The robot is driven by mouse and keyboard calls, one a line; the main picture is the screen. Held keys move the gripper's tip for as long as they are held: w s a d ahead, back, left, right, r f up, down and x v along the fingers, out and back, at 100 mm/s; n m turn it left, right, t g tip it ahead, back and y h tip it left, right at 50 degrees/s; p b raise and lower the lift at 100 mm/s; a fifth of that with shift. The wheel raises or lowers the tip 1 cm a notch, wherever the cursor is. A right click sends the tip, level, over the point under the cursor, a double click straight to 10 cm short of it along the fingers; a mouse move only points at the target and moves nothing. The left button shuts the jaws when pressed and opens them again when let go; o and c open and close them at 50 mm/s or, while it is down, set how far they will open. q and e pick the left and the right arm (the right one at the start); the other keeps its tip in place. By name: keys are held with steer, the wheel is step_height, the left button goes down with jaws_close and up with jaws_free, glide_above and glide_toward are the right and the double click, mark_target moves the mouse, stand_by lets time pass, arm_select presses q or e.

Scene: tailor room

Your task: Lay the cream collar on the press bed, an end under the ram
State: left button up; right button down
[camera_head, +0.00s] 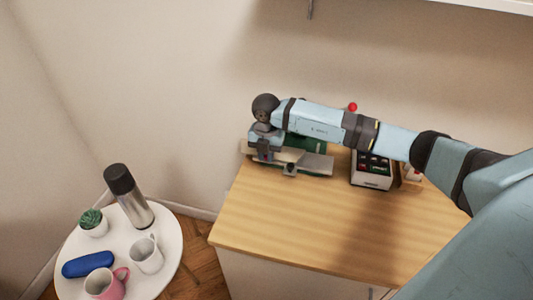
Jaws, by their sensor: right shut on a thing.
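The press, a green machine (319,144) with a grey bed (318,167), stands at the back left of the wooden counter. My right arm reaches across from the right and partly covers it. My right gripper (266,156) points down at the left end of the press, shut on the cream collar (288,155). The collar shows as a small pale strip over the bed, just right of the gripper. I cannot tell whether it touches the bed or whether an end is under the ram, as the arm hides that part. My left gripper is not in view.
A box-like device with dark keys (372,169) stands right of the press, under my arm. The front of the wooden counter (290,230) is clear. A round white table (185,262) at lower left holds a flask (130,197), mugs, a plant and a blue case (88,264).

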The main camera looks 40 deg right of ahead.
steer(key=shift+f, duration=0.4)
steer(key=c, duration=1)
jaws_free()
steer(key=shift+c, duration=0.2)
step_height(320, 180, up, 14)
